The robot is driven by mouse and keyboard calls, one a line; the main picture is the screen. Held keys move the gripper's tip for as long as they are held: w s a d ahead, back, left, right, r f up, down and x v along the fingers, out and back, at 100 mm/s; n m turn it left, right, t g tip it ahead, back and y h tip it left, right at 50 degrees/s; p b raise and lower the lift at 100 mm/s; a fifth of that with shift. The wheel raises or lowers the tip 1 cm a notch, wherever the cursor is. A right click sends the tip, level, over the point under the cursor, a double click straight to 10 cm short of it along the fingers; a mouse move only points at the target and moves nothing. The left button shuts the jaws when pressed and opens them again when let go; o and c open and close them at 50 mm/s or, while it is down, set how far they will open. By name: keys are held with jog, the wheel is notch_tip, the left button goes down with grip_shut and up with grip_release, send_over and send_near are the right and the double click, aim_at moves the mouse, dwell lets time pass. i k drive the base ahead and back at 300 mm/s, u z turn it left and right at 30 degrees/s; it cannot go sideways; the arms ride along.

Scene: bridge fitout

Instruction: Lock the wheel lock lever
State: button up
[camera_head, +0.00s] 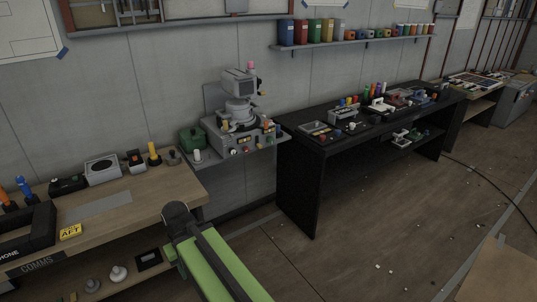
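A grey console (240,137) with a stacked, turret-like unit (239,84) on top stands on a wall shelf in the middle of the view. It carries several small knobs and levers in red, orange, black and white. A pink-red knob (251,65) tops the unit. I cannot tell which of these is the wheel lock lever, nor its position; the parts are too small. My green arm rises from the bottom edge, in front of the left bench and well short of the console. No gripper fingers show.
A wooden bench (140,192) on the left holds levers, boxes and a yellow AFT tag (70,231). A black workbench (312,162) with trays stands right of the console. The floor (400,230) at right is mostly open, with small scraps and a cable.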

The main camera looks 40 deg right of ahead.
aim_at(258, 145)
jog(key=i, duration=1)
jog(key=u, duration=0.45)
